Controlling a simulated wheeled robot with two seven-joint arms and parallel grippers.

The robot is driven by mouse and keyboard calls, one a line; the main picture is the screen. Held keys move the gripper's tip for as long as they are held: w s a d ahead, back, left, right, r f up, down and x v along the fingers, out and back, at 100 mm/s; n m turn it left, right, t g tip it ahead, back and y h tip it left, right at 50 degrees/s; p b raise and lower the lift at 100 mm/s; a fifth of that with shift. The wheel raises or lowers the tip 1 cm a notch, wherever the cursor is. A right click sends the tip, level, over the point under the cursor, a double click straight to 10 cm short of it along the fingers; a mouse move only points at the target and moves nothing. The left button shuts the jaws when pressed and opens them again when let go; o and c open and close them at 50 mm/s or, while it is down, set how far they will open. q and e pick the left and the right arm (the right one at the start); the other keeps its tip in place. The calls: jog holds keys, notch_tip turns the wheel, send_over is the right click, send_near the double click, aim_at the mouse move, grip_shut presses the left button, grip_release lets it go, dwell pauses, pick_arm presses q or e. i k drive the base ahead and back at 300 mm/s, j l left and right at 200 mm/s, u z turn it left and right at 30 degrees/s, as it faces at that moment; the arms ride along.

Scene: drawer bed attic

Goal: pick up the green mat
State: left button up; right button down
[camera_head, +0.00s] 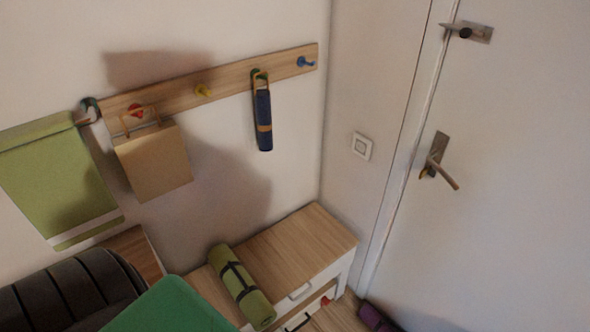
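The green mat (241,286) is rolled up and bound with black straps. It lies on the wooden top of a low white drawer unit (306,246), near its left side, in the lower middle of the head view. Its near end reaches the front edge of the top. Nothing covers the mat in this view. Neither of my grippers shows in the picture, so nothing is seen touching the mat.
A wooden hook rail (226,80) carries a tan bag (153,160) and a blue roll (263,118). A green cloth (58,180) hangs at left. A dark ribbed object (70,290) and a green surface (170,308) fill the lower left. A door (500,170) stands at right.

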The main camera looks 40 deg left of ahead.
aim_at(260, 313)
jog(key=u, duration=1.75)
jog(key=i+l, duration=0.25)
jog(key=l, duration=0.25)
jog(key=i+l+u, duration=0.15)
jog(key=l, duration=0.2)
jog(key=i+l+u, duration=0.2)
jog(key=l+u, duration=0.15)
jog(key=l, duration=0.3)
jog(key=i+l+u, duration=0.15)
jog(key=l, duration=0.25)
